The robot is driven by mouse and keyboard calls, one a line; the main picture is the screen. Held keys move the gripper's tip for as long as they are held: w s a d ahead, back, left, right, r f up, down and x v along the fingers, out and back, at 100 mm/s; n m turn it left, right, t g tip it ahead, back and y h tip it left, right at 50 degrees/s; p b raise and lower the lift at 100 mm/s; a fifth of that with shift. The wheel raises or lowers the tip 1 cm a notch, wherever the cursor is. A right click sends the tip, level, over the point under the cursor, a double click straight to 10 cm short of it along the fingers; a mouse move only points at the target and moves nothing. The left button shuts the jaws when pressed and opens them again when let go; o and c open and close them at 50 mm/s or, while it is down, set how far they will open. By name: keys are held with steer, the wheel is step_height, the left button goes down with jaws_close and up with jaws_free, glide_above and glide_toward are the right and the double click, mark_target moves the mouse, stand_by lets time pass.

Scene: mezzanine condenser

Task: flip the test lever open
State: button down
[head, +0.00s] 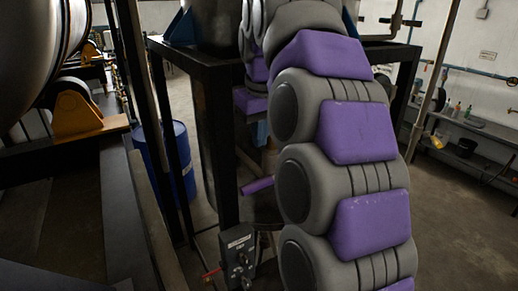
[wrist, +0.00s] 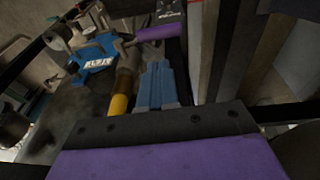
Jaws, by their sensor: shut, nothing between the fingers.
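A purple bar-like handle (head: 257,185), which looks like the test lever, sticks out to the left from behind my arm in the head view. In the wrist view the purple handle (wrist: 158,33) lies roughly sideways beyond my fingertips, beside a dark fitting. My gripper (wrist: 154,66) has blue fingers that are shut together and empty. The fingers point toward the handle and appear apart from it. In the head view my arm hides most of the gripper and the handle's right end.
A dark control box (head: 238,257) with knobs and a red lever (head: 212,272) is on the black frame (head: 218,130). A blue drum (head: 170,160) stands at left. A blue valve body (wrist: 97,55) and yellow pipe (wrist: 122,92) are left of my fingers.

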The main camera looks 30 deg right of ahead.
steer(key=b, duration=0.4)
glide_toward(257, 182)
steer(key=f, duration=0.1)
steer(key=shift+p+x, duration=0.55)
steer(key=shift+x, duration=2.45)
